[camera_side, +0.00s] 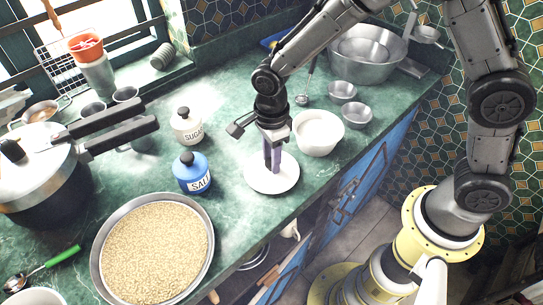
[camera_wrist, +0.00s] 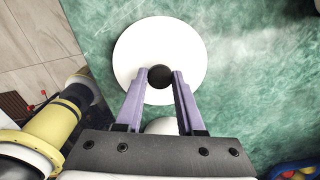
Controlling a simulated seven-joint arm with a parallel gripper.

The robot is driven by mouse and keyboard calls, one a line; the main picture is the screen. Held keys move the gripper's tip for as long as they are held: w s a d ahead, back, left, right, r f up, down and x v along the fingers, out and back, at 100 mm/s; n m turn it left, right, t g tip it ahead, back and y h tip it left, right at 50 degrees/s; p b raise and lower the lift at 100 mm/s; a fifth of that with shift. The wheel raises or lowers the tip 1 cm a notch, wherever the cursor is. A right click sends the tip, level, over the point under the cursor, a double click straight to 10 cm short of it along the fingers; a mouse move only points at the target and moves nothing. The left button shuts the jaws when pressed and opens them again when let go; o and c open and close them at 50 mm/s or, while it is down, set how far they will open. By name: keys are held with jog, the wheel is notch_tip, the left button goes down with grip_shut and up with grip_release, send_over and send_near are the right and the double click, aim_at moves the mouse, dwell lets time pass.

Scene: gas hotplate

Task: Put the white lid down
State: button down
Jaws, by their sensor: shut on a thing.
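The white lid (camera_side: 272,181) is a round disc low over the green counter, near its front edge. In the wrist view the white lid (camera_wrist: 190,45) shows a dark round knob (camera_wrist: 159,76) at its middle. My gripper (camera_side: 272,165) points down above the lid. In the wrist view my gripper (camera_wrist: 160,78) has its two purple fingers on either side of the knob, shut on it. Whether the lid touches the counter cannot be told.
A white bowl (camera_side: 317,132) stands just behind the gripper. A blue salt jar (camera_side: 192,174) and a white sugar jar (camera_side: 186,128) stand to the left. A large pan of grain (camera_side: 153,250) is at front left. Bare green counter (camera_side: 228,225) lies between pan and lid.

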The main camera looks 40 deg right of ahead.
jog(key=shift+f, duration=0.15)
jog(key=c, duration=0.5)
grip_release()
notch_tip(320, 180, up, 12)
jog(key=r, duration=0.1)
jog(key=s+d+r+n+t, duration=0.1)
jog(key=s+d+r+n, duration=0.3)
jog(key=d+n, duration=0.1)
jog(key=s+d+r+n+t, duration=0.1)
jog(key=s+d+n, duration=0.2)
jog(key=s+n, duration=0.2)
jog(key=s+d+r+n+t, duration=0.1)
jog(key=s+d+n+t, duration=0.1)
jog(key=s+d+n, duration=0.2)
jog(key=s+d+n+t, duration=0.1)
jog(key=s+d+n, duration=0.3)
jog(key=s+n, duration=0.2)
jog(key=shift+s+r+n+t, duration=0.3)
jog(key=shift+r+n, duration=0.1)
jog(key=shift+n, duration=0.1)
